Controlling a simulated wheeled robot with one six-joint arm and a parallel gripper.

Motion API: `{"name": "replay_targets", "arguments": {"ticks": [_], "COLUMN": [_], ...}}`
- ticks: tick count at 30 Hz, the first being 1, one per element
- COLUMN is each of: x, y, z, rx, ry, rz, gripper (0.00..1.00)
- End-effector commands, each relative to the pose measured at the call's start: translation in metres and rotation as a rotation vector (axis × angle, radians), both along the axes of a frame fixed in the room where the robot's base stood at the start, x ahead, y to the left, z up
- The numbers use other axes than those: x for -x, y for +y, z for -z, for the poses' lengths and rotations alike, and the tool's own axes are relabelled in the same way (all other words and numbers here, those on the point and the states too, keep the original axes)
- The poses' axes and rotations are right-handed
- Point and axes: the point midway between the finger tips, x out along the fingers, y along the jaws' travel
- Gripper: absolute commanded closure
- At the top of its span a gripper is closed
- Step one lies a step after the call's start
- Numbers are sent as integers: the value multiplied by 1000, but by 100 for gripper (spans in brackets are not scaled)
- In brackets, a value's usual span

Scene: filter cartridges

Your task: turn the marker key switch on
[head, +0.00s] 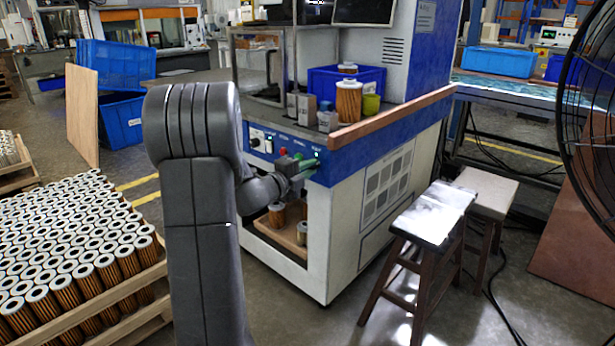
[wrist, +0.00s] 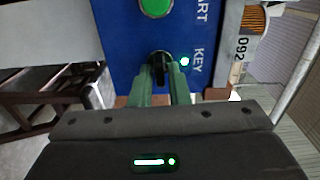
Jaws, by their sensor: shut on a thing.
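The key switch (wrist: 159,58) is a black round switch on the blue panel (wrist: 122,50), beside the label KEY in the wrist view. My gripper (wrist: 163,76) has its two green fingers shut on the key switch's handle, one on each side. In the head view my gripper (head: 308,167) reaches the right part of the machine's blue panel (head: 262,138); my gripper hides the switch there. The handle's exact angle is hard to tell, being partly covered by the fingers.
A green button (wrist: 156,6) sits by the key switch. A wooden ledge (head: 400,115) juts out above the panel, with a filter cartridge (head: 348,102) and a blue bin behind it. Stools (head: 432,222) stand right; a pallet of cartridges (head: 70,245) lies left.

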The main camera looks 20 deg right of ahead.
Motion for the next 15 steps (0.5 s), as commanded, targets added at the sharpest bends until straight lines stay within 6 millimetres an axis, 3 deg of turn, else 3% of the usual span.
{"name": "replay_targets", "arguments": {"ticks": [15], "x": [0], "y": [0], "z": [1], "rx": [-20], "ry": [-44], "rz": [1], "gripper": [100]}}
